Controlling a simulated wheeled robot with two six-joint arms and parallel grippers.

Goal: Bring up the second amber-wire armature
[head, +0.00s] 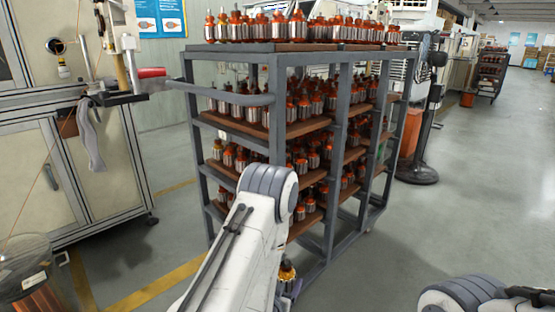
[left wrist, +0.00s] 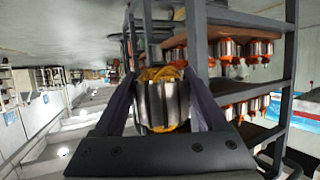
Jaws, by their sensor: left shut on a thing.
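My left gripper (left wrist: 163,112) is shut on an amber-wire armature (left wrist: 163,100), with one dark finger on each side of its silver core. Yellow-amber wire shows at both ends of the core. In the head view the held armature (head: 287,270) shows low, beside the rack's lower front, partly hidden by my left arm. The grey metal rack (head: 276,90) carries several armatures with orange-red wire on its brown shelves. An armature at the left end of a middle shelf (head: 217,149) looks more yellow. My right gripper is out of view; only part of that arm shows at the lower right.
A grey handle bar (head: 222,95) juts from the rack's left side. A beige cabinet (head: 70,170) with a winding fixture stands at the left. A black pedestal fan (head: 425,130) stands right of the rack. The floor at the right is open.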

